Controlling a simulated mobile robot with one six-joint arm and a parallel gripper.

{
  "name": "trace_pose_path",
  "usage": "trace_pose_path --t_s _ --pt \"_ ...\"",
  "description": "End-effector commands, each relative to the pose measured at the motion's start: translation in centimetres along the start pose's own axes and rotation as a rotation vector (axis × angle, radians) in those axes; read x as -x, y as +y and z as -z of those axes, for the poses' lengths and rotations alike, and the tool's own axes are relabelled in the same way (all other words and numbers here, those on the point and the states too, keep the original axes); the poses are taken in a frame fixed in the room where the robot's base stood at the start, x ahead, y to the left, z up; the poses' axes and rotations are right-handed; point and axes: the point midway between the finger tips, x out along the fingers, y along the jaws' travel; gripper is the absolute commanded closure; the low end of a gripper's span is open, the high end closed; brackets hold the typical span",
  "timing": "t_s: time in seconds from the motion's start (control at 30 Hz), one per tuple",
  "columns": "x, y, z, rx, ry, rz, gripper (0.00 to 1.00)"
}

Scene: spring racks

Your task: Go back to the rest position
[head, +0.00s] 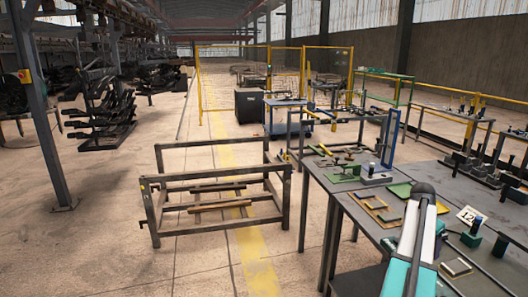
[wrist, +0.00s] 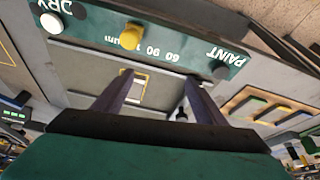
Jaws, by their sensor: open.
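My gripper (wrist: 157,78) shows in the wrist view with its two dark fingers apart and nothing held between them. A small yellow-edged frame (wrist: 142,90) shows beyond and between the fingers, on a grey surface; I cannot tell the distance. A green panel (wrist: 180,48) with the words DRY and PAINT, upside down in the picture, lies beyond the fingertips. It carries a yellow knob (wrist: 131,36) and a white knob (wrist: 52,23). In the head view my teal and white arm reaches over the table at the lower right, and its gripper cannot be made out.
The grey table (head: 345,200) holds a wooden frame (head: 378,209), a card marked 12 (head: 469,215) and a small plate (head: 456,267). A rusty metal rack frame (head: 215,225) stands on the floor to the left. Open floor (head: 110,240) lies farther left, by a grey post (head: 47,130).

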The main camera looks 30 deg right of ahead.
Motion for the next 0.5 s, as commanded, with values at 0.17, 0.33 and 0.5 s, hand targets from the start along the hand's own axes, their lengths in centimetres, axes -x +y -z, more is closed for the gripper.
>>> trace_pose_path --t_s 0.17,0.33,0.5 --pt "-0.8 -5.2 -6.9 0.146 -0.029 0.037 0.35" --pt "-1.3 -9.4 -13.4 0.284 -0.054 0.067 0.35" --pt "-1.6 -12.8 -20.1 0.42 -0.078 0.099 0.35"
